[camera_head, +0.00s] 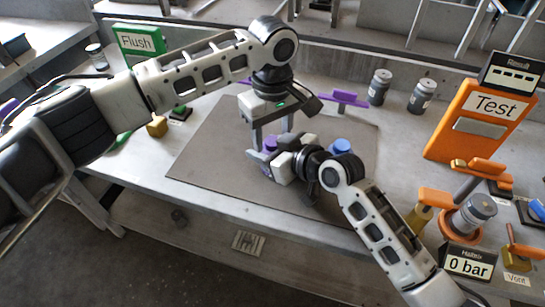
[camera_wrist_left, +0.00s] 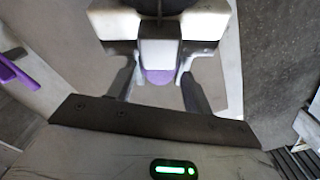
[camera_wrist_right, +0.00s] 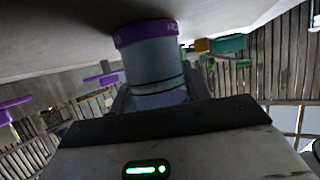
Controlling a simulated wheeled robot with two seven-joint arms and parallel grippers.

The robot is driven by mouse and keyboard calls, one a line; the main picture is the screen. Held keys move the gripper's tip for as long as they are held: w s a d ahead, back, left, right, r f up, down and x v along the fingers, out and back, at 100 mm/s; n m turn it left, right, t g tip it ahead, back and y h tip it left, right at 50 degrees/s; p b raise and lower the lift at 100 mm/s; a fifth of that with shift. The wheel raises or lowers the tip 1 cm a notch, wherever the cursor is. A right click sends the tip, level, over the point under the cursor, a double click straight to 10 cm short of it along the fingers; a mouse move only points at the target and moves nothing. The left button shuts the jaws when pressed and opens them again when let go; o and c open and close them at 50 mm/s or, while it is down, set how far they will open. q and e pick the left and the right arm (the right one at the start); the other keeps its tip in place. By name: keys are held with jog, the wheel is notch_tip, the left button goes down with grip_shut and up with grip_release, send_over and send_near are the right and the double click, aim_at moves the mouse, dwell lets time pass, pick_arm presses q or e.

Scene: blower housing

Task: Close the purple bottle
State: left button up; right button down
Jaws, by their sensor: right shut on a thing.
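The purple bottle (camera_wrist_right: 152,70) shows in the right wrist view as a grey body with a purple band at one end. My right gripper (camera_wrist_right: 150,100) is shut on its body. In the head view a purple part (camera_head: 270,144) shows beside the right gripper (camera_head: 272,163), above the mat. My left gripper (camera_head: 273,135) points down there, its fingers apart. In the left wrist view the purple part (camera_wrist_left: 159,77) lies between the spread left fingers (camera_wrist_left: 158,88); I cannot tell whether they touch it. The right gripper partly hides the bottle, and I cannot tell whether a separate cap is on it.
A brown mat (camera_head: 212,155) covers the table's middle. A blue round item (camera_head: 340,145) is by my right wrist. Two grey jars (camera_head: 379,87) (camera_head: 422,95) and a purple handle (camera_head: 344,98) stand behind. The orange Test unit (camera_head: 478,125) and the 0 bar gauge (camera_head: 468,264) are right.

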pick_arm(q)
jog(key=shift+r, duration=2.25)
jog(key=shift+c, duration=0.3)
notch_tip(320, 180, up, 4)
jog(key=n, duration=0.3)
jog(key=shift+f, duration=0.25)
jog(key=shift+f, duration=0.1)
jog(key=shift+f, duration=3.95)
